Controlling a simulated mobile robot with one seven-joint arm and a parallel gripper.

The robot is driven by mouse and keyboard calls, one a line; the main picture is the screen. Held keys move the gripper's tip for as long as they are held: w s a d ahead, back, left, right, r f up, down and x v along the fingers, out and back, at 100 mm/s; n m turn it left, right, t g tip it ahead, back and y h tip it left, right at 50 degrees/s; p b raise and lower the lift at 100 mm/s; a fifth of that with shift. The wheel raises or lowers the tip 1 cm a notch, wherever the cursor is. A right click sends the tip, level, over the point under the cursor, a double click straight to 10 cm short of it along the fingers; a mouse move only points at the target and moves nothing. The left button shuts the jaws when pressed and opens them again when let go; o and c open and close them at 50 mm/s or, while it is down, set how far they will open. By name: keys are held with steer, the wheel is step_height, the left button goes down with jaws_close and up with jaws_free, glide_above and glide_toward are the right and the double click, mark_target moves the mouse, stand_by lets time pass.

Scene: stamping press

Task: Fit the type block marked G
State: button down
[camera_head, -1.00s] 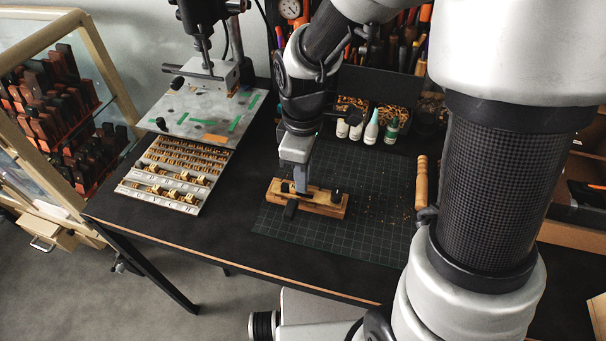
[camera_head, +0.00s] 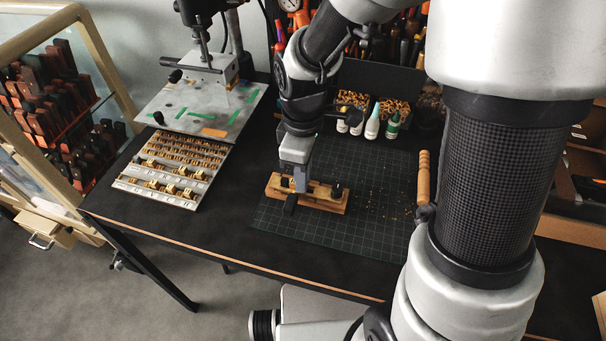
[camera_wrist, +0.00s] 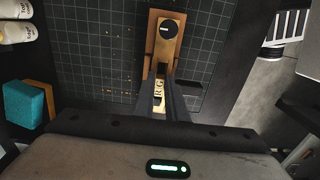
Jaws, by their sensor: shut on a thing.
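The wooden type holder (camera_head: 335,207) with a brass channel lies on the cutting mat, with a dark round knob (camera_head: 337,188) at its right end and a dark handle (camera_head: 290,205) at the front. My gripper (camera_head: 301,187) points down into the holder's left part. In the wrist view, the holder (camera_wrist: 163,52) runs up between my fingers (camera_wrist: 160,96).
A type tray (camera_head: 180,165) with several brass pieces is at left, below the press plate (camera_head: 205,108). Small bottles (camera_head: 372,125) stand behind the mat (camera_head: 300,228). A wooden-handled tool (camera_head: 423,178) lies at right. Brass scraps dot the mat; its front is clear.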

steer(key=shift+f, duration=0.2)
steer(key=c, duration=1.7)
jaws_free()
steer(key=shift+r, duration=0.1)
step_height(320, 180, up, 7)
steer(key=p, duration=0.5)
steer(key=shift+p, duration=0.35)
